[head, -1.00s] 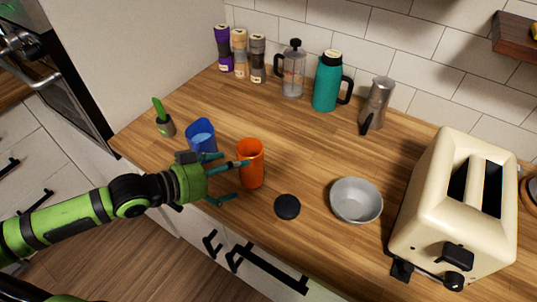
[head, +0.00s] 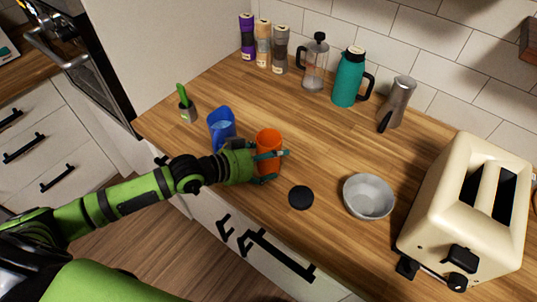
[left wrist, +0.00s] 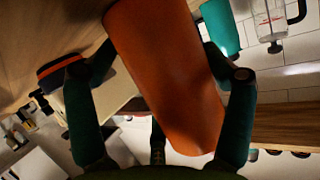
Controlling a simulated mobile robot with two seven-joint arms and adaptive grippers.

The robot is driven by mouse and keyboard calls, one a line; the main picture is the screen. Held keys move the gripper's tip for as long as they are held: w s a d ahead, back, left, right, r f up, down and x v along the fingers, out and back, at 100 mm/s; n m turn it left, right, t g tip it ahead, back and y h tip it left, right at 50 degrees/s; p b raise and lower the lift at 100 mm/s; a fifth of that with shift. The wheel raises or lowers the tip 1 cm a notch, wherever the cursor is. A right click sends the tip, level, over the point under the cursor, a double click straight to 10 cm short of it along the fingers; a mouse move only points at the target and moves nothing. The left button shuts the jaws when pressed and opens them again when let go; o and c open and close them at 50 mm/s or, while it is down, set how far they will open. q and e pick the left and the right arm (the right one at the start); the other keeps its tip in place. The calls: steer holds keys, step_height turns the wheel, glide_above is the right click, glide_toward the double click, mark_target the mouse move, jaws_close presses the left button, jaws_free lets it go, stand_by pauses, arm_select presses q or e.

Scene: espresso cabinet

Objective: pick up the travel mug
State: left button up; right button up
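The travel mug appears to be the tall orange cup (head: 268,140), standing upright near the counter's front edge. My left gripper (head: 276,166) reaches in from the left, with its teal fingers around the mug's body. In the left wrist view the orange mug (left wrist: 165,70) fills the middle between the spread fingers. A gap shows on the left side; contact on the right side is unclear. The gripper looks open around it. The mug's lower part is partly hidden by the fingers in the head view. My right gripper is not in view.
A black disc (head: 300,197) and a grey bowl (head: 368,198) lie to the right, before the cream toaster (head: 455,225). A teal lidded jug (head: 349,80) stands at the back. The middle of the counter is clear.

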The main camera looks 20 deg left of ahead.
arm_select(q)
steer(key=c, duration=0.4)
steer(key=shift+w, duration=0.1)
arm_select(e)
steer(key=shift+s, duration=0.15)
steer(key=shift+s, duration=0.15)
arm_select(q)
steer(key=shift+r, duration=0.2)
steer(key=shift+r+b, duration=0.3)
steer(key=shift+r, duration=0.9)
steer(key=shift+s+d+r+p, duration=0.3)
steer(key=shift+s+d+r, duration=0.95)
steer(key=shift+s+r, duration=0.2)
steer(key=shift+s+d+r+p, duration=0.3)
steer(key=shift+s+d+r, duration=0.95)
steer(key=shift+s, duration=0.25)
steer(key=shift+s+d+r+p, duration=0.3)
steer(key=shift+s+d+r, duration=0.9)
steer(key=shift+s+r, duration=0.3)
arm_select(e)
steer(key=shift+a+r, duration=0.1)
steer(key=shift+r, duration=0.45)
